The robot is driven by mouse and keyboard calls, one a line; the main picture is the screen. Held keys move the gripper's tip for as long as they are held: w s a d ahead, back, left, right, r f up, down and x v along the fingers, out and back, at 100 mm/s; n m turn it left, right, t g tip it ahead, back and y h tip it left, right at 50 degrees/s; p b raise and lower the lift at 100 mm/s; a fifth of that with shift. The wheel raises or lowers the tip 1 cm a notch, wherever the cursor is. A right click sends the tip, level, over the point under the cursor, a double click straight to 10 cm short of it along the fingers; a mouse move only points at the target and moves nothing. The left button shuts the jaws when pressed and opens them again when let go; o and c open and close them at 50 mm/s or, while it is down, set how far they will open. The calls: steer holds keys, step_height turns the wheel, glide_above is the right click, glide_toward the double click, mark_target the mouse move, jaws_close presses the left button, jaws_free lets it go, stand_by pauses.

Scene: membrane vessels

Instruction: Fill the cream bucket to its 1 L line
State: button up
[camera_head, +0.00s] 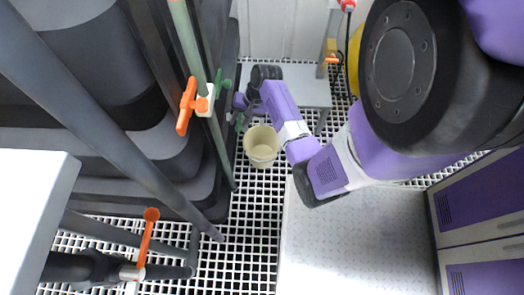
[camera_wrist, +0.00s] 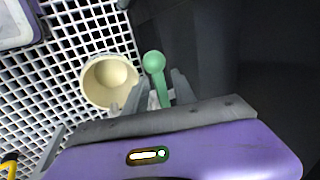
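The cream bucket (camera_head: 262,147) stands upright on the white floor grating, below and right of my gripper in the head view. It also shows in the wrist view (camera_wrist: 108,82), left of my fingers. Its inside looks cream all over; I see no clear liquid or 1 L line. My gripper (camera_head: 243,103) is beside a green valve handle (camera_head: 239,122) on the dark vessel's side. In the wrist view my gripper (camera_wrist: 158,84) has its two fingers apart, with the green handle (camera_wrist: 154,65) between them. I cannot tell whether either finger touches it.
An orange valve handle (camera_head: 186,106) sits on a vertical pipe at the left, and another orange lever (camera_head: 148,236) is lower left. A dark vessel (camera_head: 90,60) fills the left side. Purple-fronted cabinets (camera_head: 484,215) stand at the right. Grating right of the bucket is free.

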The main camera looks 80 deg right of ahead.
jaws_close()
steer(key=s+d+n+g+y+b, duration=0.1)
steer(key=s+d+n+g+y, duration=0.2)
steer(key=n, duration=1.1)
steer(key=shift+s+d+g+y+b, duration=0.35)
steer(key=shift+s+d+y, duration=0.15)
steer(key=shift+s, duration=0.35)
steer(key=shift+s+a+f, duration=0.1)
steer(key=shift+a, duration=0.05)
stand_by(5.2)
